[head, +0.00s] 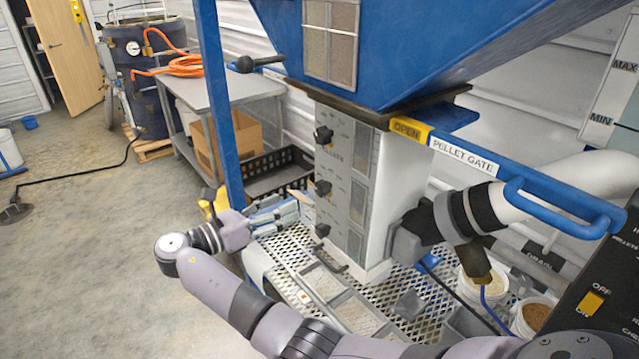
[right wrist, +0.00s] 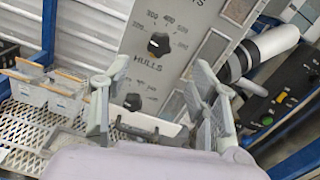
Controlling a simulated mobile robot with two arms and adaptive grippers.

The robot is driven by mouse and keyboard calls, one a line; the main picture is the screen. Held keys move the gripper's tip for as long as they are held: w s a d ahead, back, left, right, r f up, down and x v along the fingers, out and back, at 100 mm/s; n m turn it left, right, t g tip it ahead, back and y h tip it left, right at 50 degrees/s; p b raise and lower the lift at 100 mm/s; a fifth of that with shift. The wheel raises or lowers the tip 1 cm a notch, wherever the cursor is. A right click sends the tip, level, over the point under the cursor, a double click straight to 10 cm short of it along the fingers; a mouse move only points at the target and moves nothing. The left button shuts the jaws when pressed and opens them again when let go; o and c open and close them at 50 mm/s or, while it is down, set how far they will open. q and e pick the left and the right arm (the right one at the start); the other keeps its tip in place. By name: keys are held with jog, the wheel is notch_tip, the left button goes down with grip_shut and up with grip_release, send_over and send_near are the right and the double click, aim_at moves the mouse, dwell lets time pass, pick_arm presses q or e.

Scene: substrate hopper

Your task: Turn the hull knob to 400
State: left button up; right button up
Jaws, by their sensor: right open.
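The hull knob (right wrist: 158,43) is a black dial on the grey panel, above the word HULLS, with a number scale around it including 300 and 400. Its exact pointer setting is too small to read. In the head view it is the middle knob (head: 322,187) of the panel. My right gripper (head: 282,212) is open and empty, to the left of the panel, pointing towards it. In the right wrist view its two fingers (right wrist: 160,75) stand apart, below the hull knob and not touching it. My left gripper is not in view.
Another black knob (right wrist: 132,101) sits below the hull knob, and a top knob (head: 323,135) sits above it. A blue post (head: 218,90) rises left of the panel. A perforated shelf (head: 430,295) lies below, and the pellet gate bar (head: 465,155) juts out right.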

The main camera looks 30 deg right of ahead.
aim_at(318, 190)
jog(key=d+p, duration=0.1)
jog(key=d, duration=0.2)
jog(key=d+p, duration=0.1)
jog(key=d, duration=0.2)
jog(key=d+p, duration=0.1)
jog(key=d, duration=0.3)
jog(key=shift+w, duration=0.35)
jog(key=shift+d, duration=0.75)
jog(key=shift+w, duration=0.1)
jog(key=shift+c, duration=0.3)
jog(key=c, duration=1.1)
